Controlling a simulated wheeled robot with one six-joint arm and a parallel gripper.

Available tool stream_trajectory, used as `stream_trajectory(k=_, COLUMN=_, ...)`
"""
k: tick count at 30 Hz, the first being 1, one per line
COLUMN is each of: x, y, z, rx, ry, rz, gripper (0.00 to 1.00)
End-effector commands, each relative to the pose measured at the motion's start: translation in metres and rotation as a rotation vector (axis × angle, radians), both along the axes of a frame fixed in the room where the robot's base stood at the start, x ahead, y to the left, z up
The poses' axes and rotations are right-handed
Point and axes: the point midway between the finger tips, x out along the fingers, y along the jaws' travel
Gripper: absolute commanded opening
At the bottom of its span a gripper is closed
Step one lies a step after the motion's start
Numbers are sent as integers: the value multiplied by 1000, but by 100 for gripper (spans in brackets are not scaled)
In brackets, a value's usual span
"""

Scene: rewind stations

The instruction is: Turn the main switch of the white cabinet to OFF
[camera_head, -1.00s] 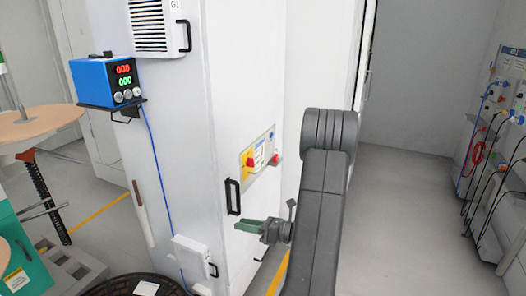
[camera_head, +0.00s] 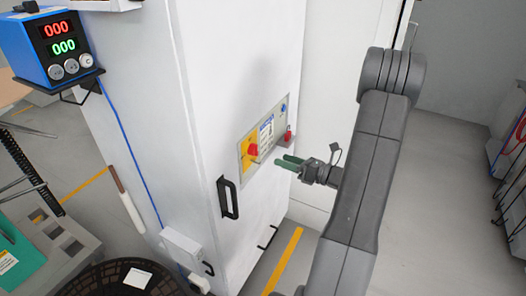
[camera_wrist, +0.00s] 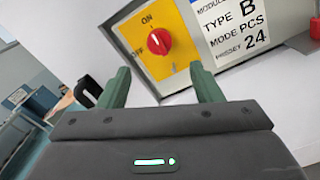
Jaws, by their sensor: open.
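The white cabinet (camera_head: 225,95) fills the middle of the head view. Its side panel (camera_head: 266,137) carries the main switch, a red knob (camera_head: 252,150) on a yellow plate. In the wrist view the red knob (camera_wrist: 153,42) shows above and between the fingertips, on the yellow plate (camera_wrist: 172,66) with ON at the top and OFF at the left. A pale mark on the knob seems to face ON. My gripper (camera_head: 283,161) has green fingers, open and empty, just right of the panel's lower part. It also shows in the wrist view (camera_wrist: 160,73), apart from the knob.
A black handle (camera_head: 228,197) sticks out of the cabinet below left of the switch. A small red part (camera_head: 288,134) juts from the panel's right end. A blue power supply (camera_head: 50,45) sits on a shelf at the left. Floor to the right is open.

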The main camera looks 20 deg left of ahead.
Motion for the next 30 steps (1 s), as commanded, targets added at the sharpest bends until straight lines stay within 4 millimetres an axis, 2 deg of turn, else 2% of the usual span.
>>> stream_trajectory(k=1, x=0, y=13, z=2, rx=1, ry=0, rz=5, gripper=59)
stream_trajectory(k=6, x=2, y=49, z=1, rx=0, ry=1, rz=4, gripper=59)
stream_trajectory(k=13, x=6, y=84, z=1, rx=0, ry=0, rz=2, gripper=59)
stream_trajectory(k=18, x=7, y=94, z=0, rx=-1, ry=1, rz=0, gripper=59)
stream_trajectory(k=26, x=7, y=96, z=0, rx=0, ry=1, rz=0, gripper=59)
stream_trajectory(k=27, x=7, y=96, z=0, rx=0, ry=1, rz=0, gripper=57)
stream_trajectory(k=30, x=7, y=96, z=0, rx=0, ry=1, rz=0, gripper=38)
